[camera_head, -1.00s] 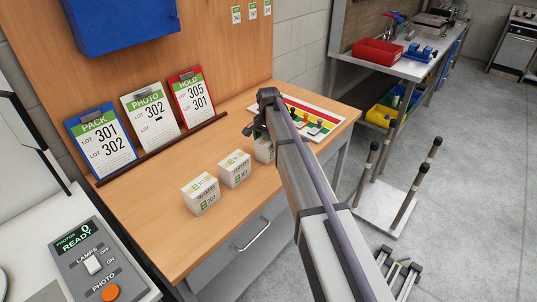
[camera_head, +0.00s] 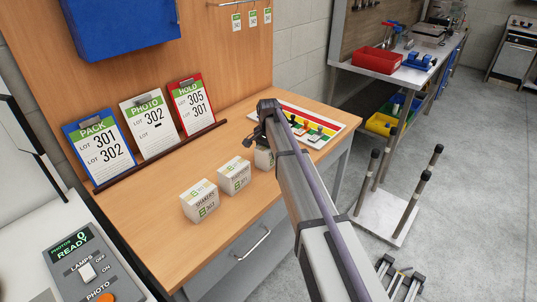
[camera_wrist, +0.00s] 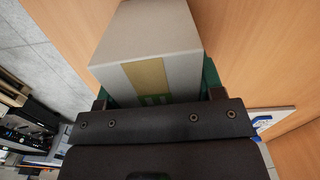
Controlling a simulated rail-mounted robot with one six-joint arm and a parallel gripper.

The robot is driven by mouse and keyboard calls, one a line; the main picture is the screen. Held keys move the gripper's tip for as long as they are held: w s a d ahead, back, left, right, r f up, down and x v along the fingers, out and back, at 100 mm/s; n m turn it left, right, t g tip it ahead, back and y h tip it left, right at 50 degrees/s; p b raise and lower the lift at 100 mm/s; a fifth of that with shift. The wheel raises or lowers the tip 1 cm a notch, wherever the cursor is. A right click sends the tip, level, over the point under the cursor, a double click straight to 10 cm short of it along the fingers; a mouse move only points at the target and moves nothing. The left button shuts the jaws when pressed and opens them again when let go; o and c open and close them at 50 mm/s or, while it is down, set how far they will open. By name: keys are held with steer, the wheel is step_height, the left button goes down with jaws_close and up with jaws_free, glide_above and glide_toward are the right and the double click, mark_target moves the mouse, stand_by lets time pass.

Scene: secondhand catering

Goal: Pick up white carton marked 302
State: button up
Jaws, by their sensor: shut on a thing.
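A white carton with a tan tape strip (camera_wrist: 150,50) fills the upper middle of the wrist view. My gripper (camera_wrist: 160,88) is shut on it, with green pads at its two sides. No number is readable on that carton in this view. In the head view a white carton (camera_head: 263,159) shows partly behind my arm, at the right end of a row. My gripper is hidden there by my arm. Two more white cartons with green marks stand to its left: the middle one (camera_head: 234,175) and the left one (camera_head: 199,201), whose small print is hard to read.
The wooden desk (camera_head: 150,215) has clear room left of the cartons. A white board with coloured strips (camera_head: 310,122) lies at its right end. Clipboards (camera_head: 147,127) lean behind a dark rail. A control box (camera_head: 85,262) stands at lower left.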

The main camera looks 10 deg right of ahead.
step_height(320, 180, up, 10)
steer(key=p, duration=1)
steer(key=shift+r, duration=0.15)
